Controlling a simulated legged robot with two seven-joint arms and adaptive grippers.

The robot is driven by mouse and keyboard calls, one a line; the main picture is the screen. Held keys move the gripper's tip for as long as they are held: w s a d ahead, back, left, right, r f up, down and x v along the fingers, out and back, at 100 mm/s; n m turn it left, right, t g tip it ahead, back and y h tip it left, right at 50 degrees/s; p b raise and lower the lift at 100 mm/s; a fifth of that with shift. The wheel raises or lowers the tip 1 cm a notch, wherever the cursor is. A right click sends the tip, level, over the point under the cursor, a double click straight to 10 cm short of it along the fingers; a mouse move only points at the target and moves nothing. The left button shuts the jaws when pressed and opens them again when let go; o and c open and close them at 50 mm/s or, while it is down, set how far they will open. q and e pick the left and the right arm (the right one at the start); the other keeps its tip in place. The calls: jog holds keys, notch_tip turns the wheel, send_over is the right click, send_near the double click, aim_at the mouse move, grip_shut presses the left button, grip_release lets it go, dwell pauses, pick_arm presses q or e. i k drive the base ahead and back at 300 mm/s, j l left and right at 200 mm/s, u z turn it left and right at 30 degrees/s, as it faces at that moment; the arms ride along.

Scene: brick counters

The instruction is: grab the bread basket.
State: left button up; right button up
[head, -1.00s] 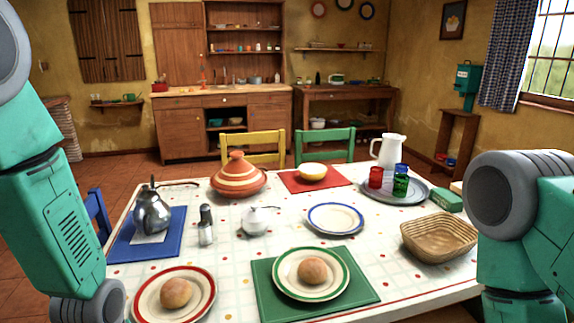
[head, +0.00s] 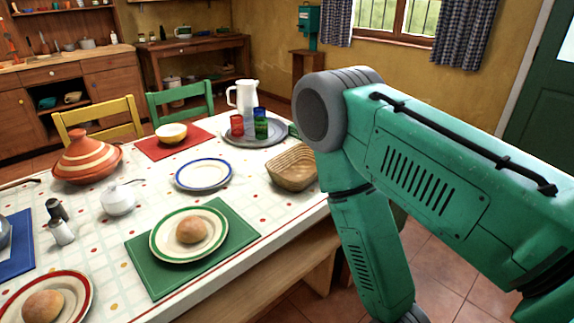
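The bread basket (head: 291,168) is a shallow woven tan basket at the table's right edge in the head view. It looks empty, and its right end is hidden behind my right arm. My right arm, green with grey joints, comes in from the right and hangs down beside the table; its gripper is out of frame below. My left arm and gripper are not in view.
Bread rolls lie on a green-rimmed plate (head: 159,245) and a red-rimmed plate (head: 81,297). Near the basket are a blue-rimmed plate (head: 204,174), a tray (head: 236,137) with coloured glasses, and a white pitcher (head: 244,97). A wooden bench (head: 305,252) runs along the near table edge.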

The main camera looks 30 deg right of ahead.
aim_at(294, 170)
jog(key=l+u, duration=0.1)
jog(key=l, duration=0.55)
jog(key=i+l, duration=0.1)
jog(key=l, duration=0.55)
jog(key=u, duration=0.05)
